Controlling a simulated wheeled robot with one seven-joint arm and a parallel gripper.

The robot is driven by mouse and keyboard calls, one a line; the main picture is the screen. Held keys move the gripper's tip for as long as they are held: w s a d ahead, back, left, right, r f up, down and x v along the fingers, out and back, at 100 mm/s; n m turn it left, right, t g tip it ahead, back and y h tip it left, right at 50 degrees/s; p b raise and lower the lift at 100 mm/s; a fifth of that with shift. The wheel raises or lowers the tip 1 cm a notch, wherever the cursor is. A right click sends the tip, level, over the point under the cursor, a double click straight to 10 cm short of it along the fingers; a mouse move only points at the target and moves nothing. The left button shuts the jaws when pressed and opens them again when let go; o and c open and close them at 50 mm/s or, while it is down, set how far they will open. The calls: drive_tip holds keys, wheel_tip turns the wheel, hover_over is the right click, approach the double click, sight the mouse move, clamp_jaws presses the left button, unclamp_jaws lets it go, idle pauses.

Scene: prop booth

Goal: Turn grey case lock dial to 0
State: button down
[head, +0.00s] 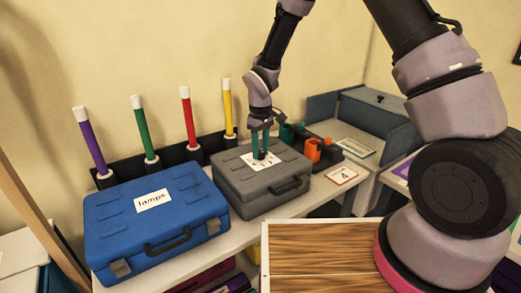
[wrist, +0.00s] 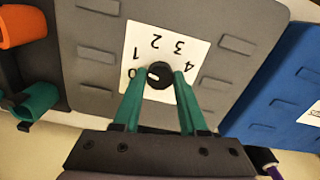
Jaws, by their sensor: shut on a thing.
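The grey case (head: 235,190) stands closed on the white table, with a white number plate on its lid. In the wrist view the plate (wrist: 143,32) shows digits 0 to 4 around a black dial (wrist: 158,82). A small white mark on the dial lies left of its middle, towards the 0, which is partly hidden by a finger. My gripper (head: 261,146) points down over the lid. Its two teal fingers, also in the wrist view (wrist: 160,76), are shut on the dial, one on each side.
A blue case (head: 130,227) labelled "lamps" stands to the left of the grey case. Behind them are purple, green, red and yellow sticks (head: 186,118) in black holders. Orange and teal holders (head: 312,149) and a card reading 4 (head: 341,176) are to the right.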

sight(261, 152)
drive_tip(key=n, duration=0.7)
idle(0.6)
drive_tip(key=shift+c, duration=2.2)
unclamp_jaws()
wheel_tip(261, 152, up, 11)
drive_tip(key=shift+f, duration=0.1)
